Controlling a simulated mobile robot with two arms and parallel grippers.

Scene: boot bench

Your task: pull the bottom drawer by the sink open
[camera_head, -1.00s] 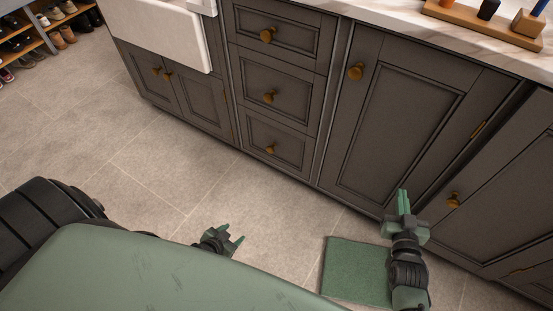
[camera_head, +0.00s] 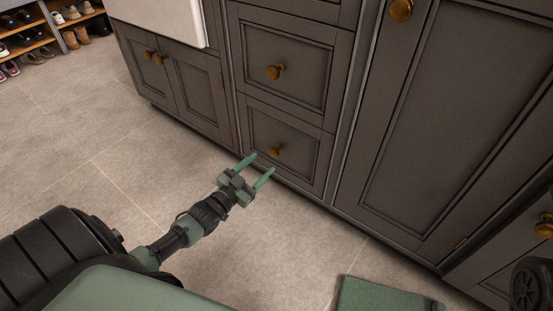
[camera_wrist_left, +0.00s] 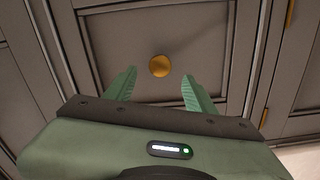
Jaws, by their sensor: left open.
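The bottom drawer (camera_head: 262,128) is the lowest dark panelled front in the stack right of the sink, and it looks closed. Its round brass knob (camera_head: 276,150) sits near the middle of the front. My left gripper (camera_head: 259,166) is open and empty, its green fingers pointing at the drawer just short of the knob. In the left wrist view the knob (camera_wrist_left: 159,66) shows beyond the fingertips, between the two fingers and apart from both. My right gripper is out of view.
Another drawer (camera_head: 280,50) with a brass knob is directly above. The white sink (camera_head: 165,18) and a double-door cabinet (camera_head: 178,88) are to the left. A tall cabinet door (camera_head: 420,120) is to the right. A green mat (camera_head: 385,295) lies on the otherwise clear floor nearby.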

